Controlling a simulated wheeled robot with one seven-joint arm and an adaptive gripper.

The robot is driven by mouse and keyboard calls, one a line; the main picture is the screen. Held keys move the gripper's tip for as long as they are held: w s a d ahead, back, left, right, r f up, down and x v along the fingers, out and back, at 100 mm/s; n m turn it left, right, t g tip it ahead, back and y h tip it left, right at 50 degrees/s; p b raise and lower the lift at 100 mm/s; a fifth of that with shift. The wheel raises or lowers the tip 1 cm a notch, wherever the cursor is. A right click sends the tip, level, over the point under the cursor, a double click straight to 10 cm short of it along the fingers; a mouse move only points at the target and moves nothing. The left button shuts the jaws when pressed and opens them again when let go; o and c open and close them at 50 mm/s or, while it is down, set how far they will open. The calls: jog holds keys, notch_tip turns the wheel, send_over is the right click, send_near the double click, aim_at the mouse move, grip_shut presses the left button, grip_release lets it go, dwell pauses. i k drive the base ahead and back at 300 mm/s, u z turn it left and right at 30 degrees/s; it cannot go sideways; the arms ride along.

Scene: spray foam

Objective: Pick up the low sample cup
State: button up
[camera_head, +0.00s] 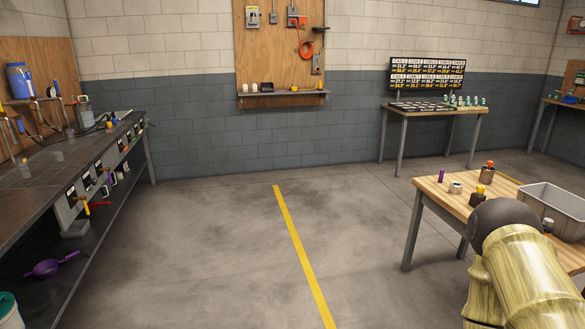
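I cannot tell for certain which thing is the low sample cup. Several small clear cups stand on the dark bench on the left, one near its front (25,169), another behind it (58,155), and another farther back (70,134). On the wooden table at right, a short, pale, round object (455,187) sits near the left edge; its kind is too small to make out. My arm shows at the lower right with a dark round joint, in front of that table. My gripper is not visible.
The wooden table (430,188) also bears a purple cylinder (441,175), small containers and a grey bin (553,200). The dark bench (35,205) runs along the left. A yellow line (300,248) crosses open floor. A table with a display board (427,76) stands at the back.

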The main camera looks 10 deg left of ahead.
aim_at(58, 156)
jog(key=u, duration=0.1)
jog(key=i, duration=1.75)
jog(key=u, duration=0.3)
jog(key=i, duration=1.65)
jog(key=u, duration=0.95)
jog(key=i, duration=1.3)
jog(key=u, duration=1.8)
jog(key=i, duration=1.05)
jog(key=u, duration=0.6)
